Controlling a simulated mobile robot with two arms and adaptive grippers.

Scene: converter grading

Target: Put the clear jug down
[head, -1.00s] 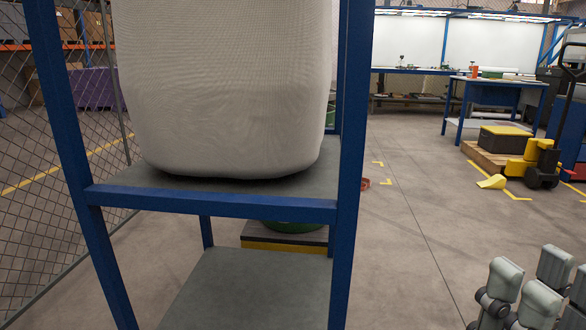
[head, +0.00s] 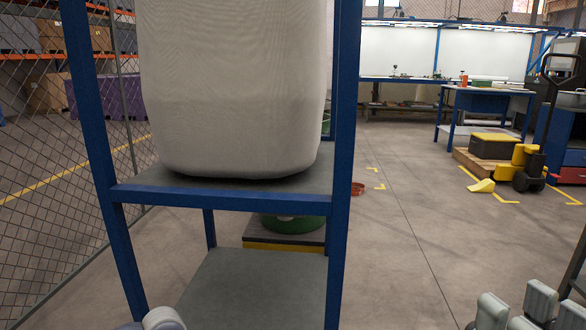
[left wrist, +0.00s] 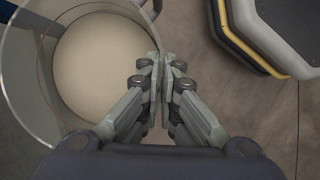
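The clear jug (left wrist: 108,119) is at the upper left of the left wrist view, seen from above, with a round pale area inside. My left gripper (left wrist: 159,62) is at its right side, with its fingers close together and the jug's clear wall between them. I cannot tell what is under the jug, and it is not visible in the head view.
A blue rack (head: 225,200) with a big white sack (head: 235,90) stands close in front. A green object (head: 292,222) is behind it. A mesh fence is left. A dark, yellow-edged object (left wrist: 270,35) is right of the jug. Open floor (head: 410,240) lies right of the rack.

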